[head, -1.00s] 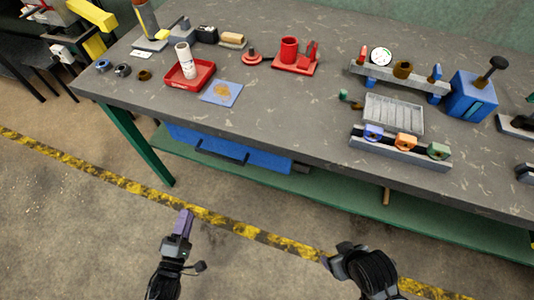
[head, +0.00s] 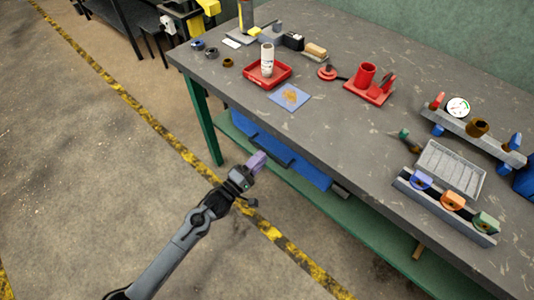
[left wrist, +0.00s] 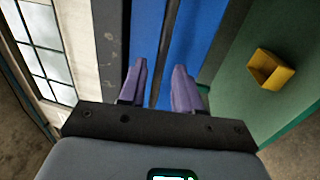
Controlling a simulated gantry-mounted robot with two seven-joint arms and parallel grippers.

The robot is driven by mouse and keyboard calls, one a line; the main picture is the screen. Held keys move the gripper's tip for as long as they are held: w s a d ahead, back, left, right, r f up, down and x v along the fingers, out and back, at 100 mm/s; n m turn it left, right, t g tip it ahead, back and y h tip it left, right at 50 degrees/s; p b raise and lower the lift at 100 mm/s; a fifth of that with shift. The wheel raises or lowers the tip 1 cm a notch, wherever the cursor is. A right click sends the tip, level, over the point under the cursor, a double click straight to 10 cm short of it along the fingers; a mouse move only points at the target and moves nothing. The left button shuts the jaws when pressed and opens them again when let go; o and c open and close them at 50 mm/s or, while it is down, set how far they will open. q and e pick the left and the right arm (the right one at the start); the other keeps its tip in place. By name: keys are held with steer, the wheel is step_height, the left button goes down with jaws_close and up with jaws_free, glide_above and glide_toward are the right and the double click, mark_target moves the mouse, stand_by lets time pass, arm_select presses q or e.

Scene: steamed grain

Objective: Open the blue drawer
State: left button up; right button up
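The blue drawer (head: 310,171) sits under the front edge of the workbench, with a dark handle (head: 272,151) along its front. It looks closed. My left gripper (head: 258,161) is in front of the drawer near the handle. In the left wrist view the purple fingers (left wrist: 160,72) are apart, pointing at the blue drawer front (left wrist: 205,35). The dark handle bar (left wrist: 169,45) runs up the picture in line with the gap between them. I cannot tell whether the fingers touch it or reach around it. My right gripper is out of view.
The grey workbench top (head: 330,120) overhangs the drawer, and a green shelf (head: 350,215) runs below it. A green table leg (head: 207,120) stands left of the drawer. A yellow open piece (left wrist: 270,70) shows by the green surface. The floor in front is clear.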

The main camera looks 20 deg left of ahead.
mark_target(267, 152)
arm_select(q)
steer(key=shift+b+x, duration=0.4)
steer(key=shift+x, duration=1.45)
jaws_close()
